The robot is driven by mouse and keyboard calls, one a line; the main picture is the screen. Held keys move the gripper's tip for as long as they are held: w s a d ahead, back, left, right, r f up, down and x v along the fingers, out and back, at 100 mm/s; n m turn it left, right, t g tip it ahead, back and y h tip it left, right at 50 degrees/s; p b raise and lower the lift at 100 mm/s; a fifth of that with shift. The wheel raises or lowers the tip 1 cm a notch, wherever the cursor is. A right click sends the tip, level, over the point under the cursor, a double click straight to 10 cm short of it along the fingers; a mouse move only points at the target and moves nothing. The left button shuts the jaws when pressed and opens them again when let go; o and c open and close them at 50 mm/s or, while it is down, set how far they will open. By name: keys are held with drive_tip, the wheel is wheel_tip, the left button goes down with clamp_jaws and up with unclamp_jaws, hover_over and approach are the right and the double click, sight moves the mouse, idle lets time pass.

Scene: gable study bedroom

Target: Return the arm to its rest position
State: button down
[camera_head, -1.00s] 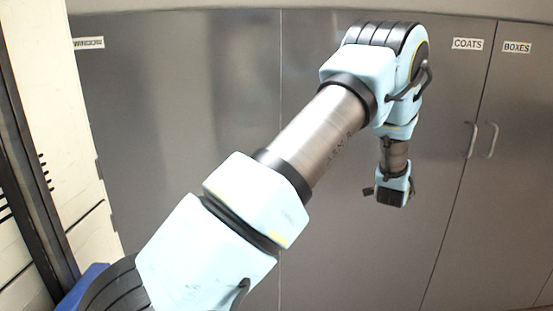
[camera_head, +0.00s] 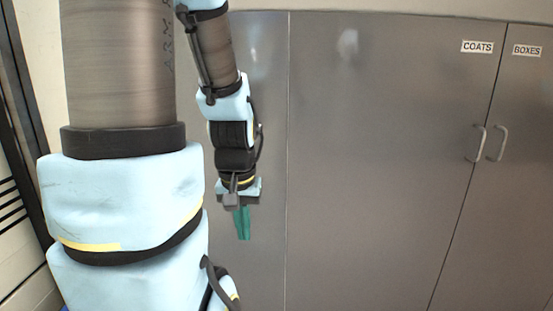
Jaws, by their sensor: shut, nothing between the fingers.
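My arm rises large at the left of the head view, its upper links close to the camera. The forearm hangs down near the middle left. My gripper (camera_head: 243,224) is at its lower end and points down, with green fingers together and nothing between them. It hangs in front of the grey cabinet doors and appears apart from them.
Tall grey cabinet doors (camera_head: 380,190) fill the background. Labels COATS (camera_head: 477,46) and BOXES (camera_head: 526,50) mark two doors, with handles (camera_head: 476,144) near their shared edge. A pale wall panel (camera_head: 22,235) with dark slots is at the far left.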

wheel_tip(320, 180, up, 12)
drive_tip(key=p, duration=1)
drive_tip(key=shift+w+f, duration=0.2)
drive_tip(key=shift+w, duration=0.1)
drive_tip(key=shift+d, duration=0.1)
